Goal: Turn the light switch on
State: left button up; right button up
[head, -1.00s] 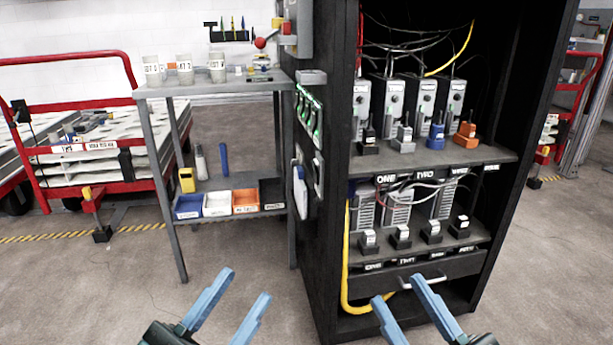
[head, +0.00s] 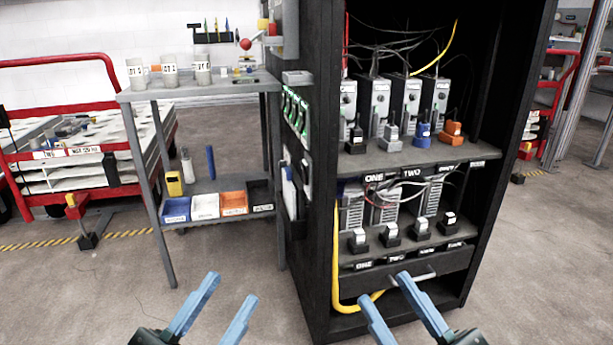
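I cannot single out the light switch for sure. A small plate (head: 306,172) that may be a switch is on the left side wall of the black cabinet (head: 318,220), below a panel with green markings (head: 295,112). It is too small to read its state. My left gripper (head: 231,289) is open and empty at the bottom, in front of and left of the cabinet. My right gripper (head: 384,288) is open and empty in front of the cabinet's lower part. Neither gripper visibly touches anything.
A grey shelf table (head: 190,94) with cups and small bins stands left of the cabinet. A grey wall box (head: 286,35) hangs above it. A red-framed cart (head: 70,63) is at far left. The cabinet holds several devices and a drawer (head: 410,278).

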aim_at(304, 173)
jog(key=i+j+z, duration=0.3)
jog(key=i, duration=0.15)
jog(key=i+j+z, duration=0.35)
jog(key=i, duration=0.1)
